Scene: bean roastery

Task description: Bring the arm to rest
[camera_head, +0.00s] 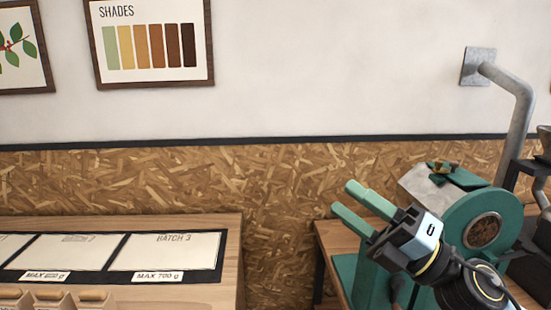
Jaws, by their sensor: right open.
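My right gripper (358,207) comes in from the lower right, in front of the green roaster. Its two green fingers point up and to the left, are spread apart, and hold nothing. My left gripper does not show in this view.
A green roaster (468,213) with a grey pipe (522,110) stands on a wooden table (324,238) at right. A wooden counter (232,248) at left bears a black mat with white batch cards (165,252). A gap separates the two. A shades chart (152,42) hangs above.

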